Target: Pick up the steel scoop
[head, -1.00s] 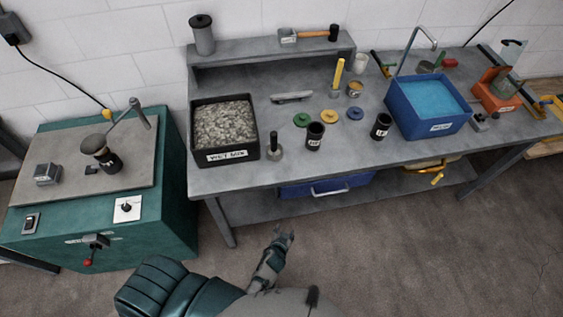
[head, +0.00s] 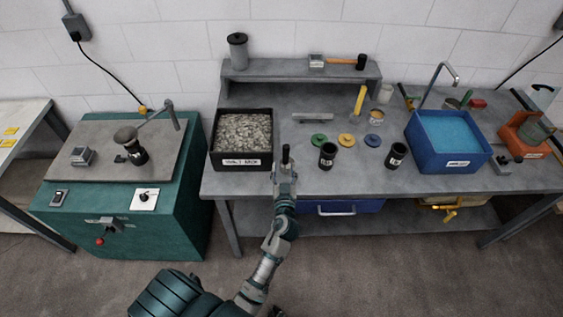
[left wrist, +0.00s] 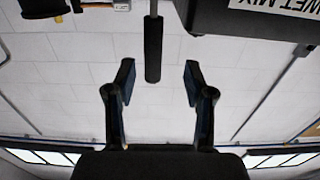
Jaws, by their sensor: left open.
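In the left wrist view, which is upside down, the black handle (left wrist: 153,50) shows between the two open fingers (left wrist: 158,80), with a gap on each side. My right gripper is not in view.
A black tray of wet mix (head: 212,160) stands just left of the gripper. Two black cups (head: 327,157) and several discs (head: 345,140) stand to the right, then a blue tub (head: 445,155). A shelf (head: 290,72) runs behind. A green machine (head: 165,232) stands left.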

